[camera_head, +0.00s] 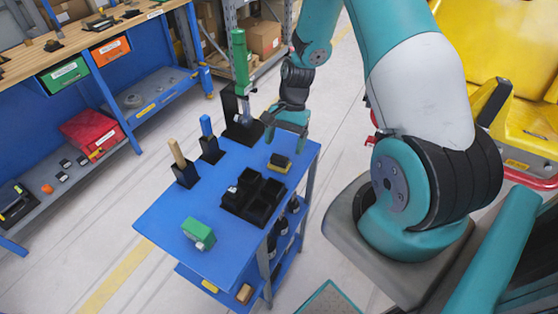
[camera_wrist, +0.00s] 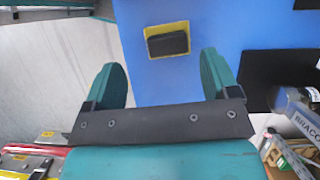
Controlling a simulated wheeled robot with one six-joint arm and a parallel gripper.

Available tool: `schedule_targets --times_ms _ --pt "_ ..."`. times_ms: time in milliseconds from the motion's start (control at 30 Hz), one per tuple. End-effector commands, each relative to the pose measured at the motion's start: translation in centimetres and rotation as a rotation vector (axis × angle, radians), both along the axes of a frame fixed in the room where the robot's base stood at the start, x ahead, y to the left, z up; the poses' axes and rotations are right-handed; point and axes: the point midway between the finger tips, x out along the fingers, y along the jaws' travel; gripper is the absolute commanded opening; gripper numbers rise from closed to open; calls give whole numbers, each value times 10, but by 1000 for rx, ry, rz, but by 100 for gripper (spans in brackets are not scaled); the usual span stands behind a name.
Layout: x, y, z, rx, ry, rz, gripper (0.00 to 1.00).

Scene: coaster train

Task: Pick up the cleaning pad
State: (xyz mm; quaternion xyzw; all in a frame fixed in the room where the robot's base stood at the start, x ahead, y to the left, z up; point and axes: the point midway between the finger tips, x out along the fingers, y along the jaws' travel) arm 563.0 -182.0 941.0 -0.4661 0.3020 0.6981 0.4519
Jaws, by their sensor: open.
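The cleaning pad looks to be the small yellow pad with a black top (camera_head: 279,163), lying on the far right part of the blue cart top (camera_head: 165,222). In the wrist view the pad (camera_wrist: 167,41) lies on the blue surface, a little beyond the fingertips and between their lines. My gripper (camera_head: 287,128) is above the cart's far edge, apart from the pad. Its teal fingers (camera_wrist: 163,62) are spread with nothing between them.
A black compartment holder (camera_head: 254,197) stands close to the pad. A green block (camera_head: 198,233) lies at the near left. Black holders carry a tan handle (camera_head: 176,152), a blue handle (camera_head: 206,126) and a tall green tool (camera_head: 240,62).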

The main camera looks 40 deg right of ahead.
Motion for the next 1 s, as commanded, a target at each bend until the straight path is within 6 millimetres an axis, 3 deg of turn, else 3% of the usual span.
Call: schedule_targets --times_ms 167,500,733,767,933,1000 --pt "0 5 -11 1 3 2 81" --pt "-1 19 -50 1 1 0 81" --pt "0 19 -52 -1 -1 0 81" --pt "0 19 -52 -1 -1 0 79" --pt "0 19 -52 0 0 0 40" --pt "0 19 -52 0 0 0 39"
